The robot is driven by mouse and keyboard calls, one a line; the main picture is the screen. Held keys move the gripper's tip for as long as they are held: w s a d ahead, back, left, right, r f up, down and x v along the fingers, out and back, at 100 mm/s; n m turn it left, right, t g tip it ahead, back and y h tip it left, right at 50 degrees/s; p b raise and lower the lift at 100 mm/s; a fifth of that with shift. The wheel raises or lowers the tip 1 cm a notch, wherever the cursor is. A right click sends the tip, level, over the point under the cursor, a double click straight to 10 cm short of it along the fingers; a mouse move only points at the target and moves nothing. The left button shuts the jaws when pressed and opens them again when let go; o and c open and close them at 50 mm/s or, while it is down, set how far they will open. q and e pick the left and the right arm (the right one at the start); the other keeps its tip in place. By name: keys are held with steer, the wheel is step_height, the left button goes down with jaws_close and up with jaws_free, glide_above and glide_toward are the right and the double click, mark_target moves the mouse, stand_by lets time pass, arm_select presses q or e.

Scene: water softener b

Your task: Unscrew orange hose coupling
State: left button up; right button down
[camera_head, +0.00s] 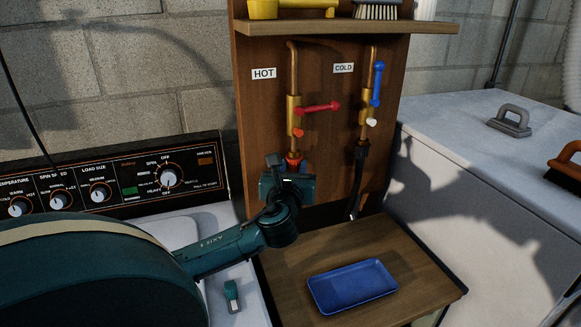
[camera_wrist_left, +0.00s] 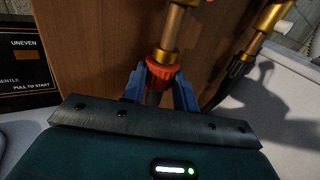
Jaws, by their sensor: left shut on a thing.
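The orange hose coupling (camera_wrist_left: 161,70) sits at the lower end of the brass hot-water valve (camera_head: 293,115), below the red lever (camera_head: 318,108). In the head view only a small part of the coupling (camera_head: 294,157) shows above my gripper. My left gripper (camera_wrist_left: 160,85) reaches in from the left, and its blue fingers are shut on the coupling, one on each side. In the left wrist view the coupling meets the brass fitting above it. A dark hose hangs below it, mostly hidden by my gripper. My right gripper is not in view.
The cold valve (camera_head: 368,110) with a blue lever and black hose (camera_head: 356,178) stands to the right. A blue tray (camera_head: 352,286) lies on the wooden table (camera_head: 430,275) below. A washer panel (camera_head: 130,175) is at left, a white chest (camera_head: 470,190) at right, a shelf (camera_head: 345,28) above.

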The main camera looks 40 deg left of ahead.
arm_select(q)
steer(key=m+h, duration=0.1)
steer(key=m+t+h, duration=0.1)
steer(key=shift+s+a+f+h, duration=0.1)
steer(key=shift+s+a+h, duration=0.05)
steer(key=shift+a+h, duration=0.15)
steer(key=shift+d+t, duration=0.1)
steer(key=shift+t, duration=0.2)
steer(key=shift+f, duration=0.1)
step_height(320, 180, down, 6)
steer(key=b, duration=0.4)
stand_by(0.3)
jaws_close()
